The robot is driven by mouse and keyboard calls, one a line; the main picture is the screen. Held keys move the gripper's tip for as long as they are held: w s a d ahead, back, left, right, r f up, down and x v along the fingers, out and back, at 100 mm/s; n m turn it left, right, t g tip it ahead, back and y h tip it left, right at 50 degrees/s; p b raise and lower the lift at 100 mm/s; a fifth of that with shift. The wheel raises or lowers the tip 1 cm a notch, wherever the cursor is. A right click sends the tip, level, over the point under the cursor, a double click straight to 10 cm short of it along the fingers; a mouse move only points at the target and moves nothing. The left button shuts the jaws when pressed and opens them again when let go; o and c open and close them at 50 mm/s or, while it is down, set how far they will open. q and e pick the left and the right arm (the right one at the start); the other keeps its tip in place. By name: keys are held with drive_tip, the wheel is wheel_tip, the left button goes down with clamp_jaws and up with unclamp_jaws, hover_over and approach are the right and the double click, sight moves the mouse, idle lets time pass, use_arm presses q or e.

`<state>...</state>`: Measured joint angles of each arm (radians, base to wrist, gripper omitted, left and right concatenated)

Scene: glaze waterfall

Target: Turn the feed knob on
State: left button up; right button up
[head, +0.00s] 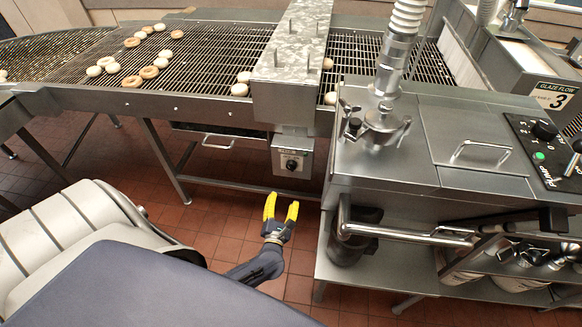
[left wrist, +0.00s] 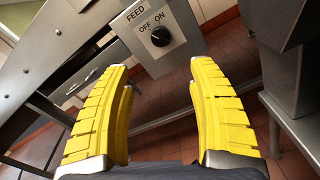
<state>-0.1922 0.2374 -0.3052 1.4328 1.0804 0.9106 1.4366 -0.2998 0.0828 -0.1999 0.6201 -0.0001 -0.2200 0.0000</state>
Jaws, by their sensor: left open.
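The feed knob (left wrist: 160,37) is a round black dial on a grey metal box (head: 293,146) under the conveyor. In the left wrist view the panel carries the words FEED, OFF and ON above the knob. In the head view the knob (head: 291,165) is small, and its exact setting is hard to tell. My left gripper (head: 282,208), with yellow fingers, is open and empty, below and in front of the box. In the left wrist view its fingers (left wrist: 160,100) stand wide apart, with the knob beyond them and between them. They do not touch it. My right gripper is not in view.
The wire conveyor (head: 215,70) carries several doughnuts, with a metal housing (head: 290,60) across it. A large steel machine (head: 430,140) with a hose and pipe stands to the right. A drawer handle (head: 218,143) lies left of the box. Tiled floor is open below.

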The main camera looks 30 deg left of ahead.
sight(291, 169)
use_arm(q)
drive_tip(key=x, duration=1.7)
drive_tip(key=shift+w, duration=0.15)
